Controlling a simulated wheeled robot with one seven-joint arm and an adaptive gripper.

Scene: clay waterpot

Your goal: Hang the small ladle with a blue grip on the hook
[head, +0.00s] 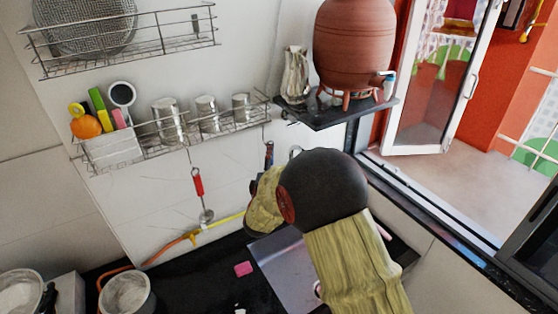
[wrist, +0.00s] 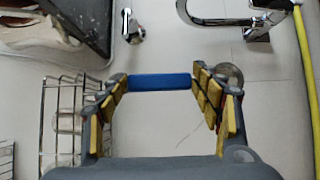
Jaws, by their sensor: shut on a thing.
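The small ladle's blue grip (wrist: 160,82) lies across between the fingertips of my gripper (wrist: 159,84) in the wrist view, and the fingers are shut on it. A round, shiny part (wrist: 230,74), apparently the ladle's bowl, shows beyond the right finger. In the head view, a dark blue upright handle (head: 269,152) shows above my arm, apparently the same ladle; my arm hides my fingers. A thin wire hook (head: 264,132) hangs from the right end of the lower rack, just above that handle. I cannot tell whether the ladle touches the hook.
The lower wire rack (head: 190,130) holds several metal cups and a bin of sponges. A red-gripped ladle (head: 198,190) hangs from it on the left. A clay pot (head: 354,45) stands on the dark shelf (head: 335,113). Taps (wrist: 262,20) stick out from the wall.

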